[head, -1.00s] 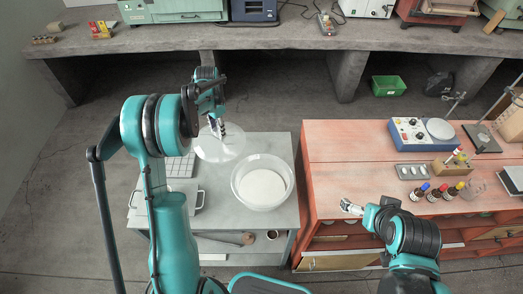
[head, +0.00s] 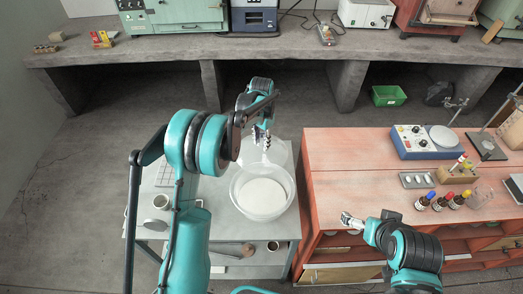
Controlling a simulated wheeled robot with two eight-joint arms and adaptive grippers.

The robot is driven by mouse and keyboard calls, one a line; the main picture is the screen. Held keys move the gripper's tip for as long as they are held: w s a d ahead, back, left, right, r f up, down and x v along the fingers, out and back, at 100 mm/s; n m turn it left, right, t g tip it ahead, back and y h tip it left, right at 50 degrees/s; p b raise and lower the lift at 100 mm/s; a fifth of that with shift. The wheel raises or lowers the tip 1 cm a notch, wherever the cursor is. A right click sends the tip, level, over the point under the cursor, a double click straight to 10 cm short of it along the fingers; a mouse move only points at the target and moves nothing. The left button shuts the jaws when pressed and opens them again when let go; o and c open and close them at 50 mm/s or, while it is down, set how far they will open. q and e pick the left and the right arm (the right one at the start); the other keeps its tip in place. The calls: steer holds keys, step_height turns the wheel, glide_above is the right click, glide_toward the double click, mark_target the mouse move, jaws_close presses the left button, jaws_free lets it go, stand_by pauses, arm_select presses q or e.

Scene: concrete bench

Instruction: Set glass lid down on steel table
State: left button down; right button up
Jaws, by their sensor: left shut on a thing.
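My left gripper (head: 262,136) is shut on the clear glass lid (head: 266,153), holding it by its top. The lid is faint and partly hidden by my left arm. In the picture it overlaps the far rim of a clear glass bowl (head: 284,199); I cannot tell whether they touch. The bowl holds something white and stands on the grey steel table (head: 222,226). My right gripper (head: 348,219) is over the front left of the orange bench, away from the lid; its finger opening is too small to judge.
A small cup (head: 161,201) stands at the table's left side. The orange bench (head: 345,180) adjoins on the right, with a blue stirrer (head: 413,145) and dropper bottles (head: 440,203). The table front beside the bowl is bare. A concrete bench (head: 280,47) runs behind.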

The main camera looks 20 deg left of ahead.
mark_target(262, 149)
arm_select(q)
step_height(262, 149, down, 5)
steer(key=shift+r+b, duration=0.15)
steer(key=shift+b, duration=0.55)
steer(key=shift+r, duration=0.1)
steer(key=c, duration=1.1)
jaws_free()
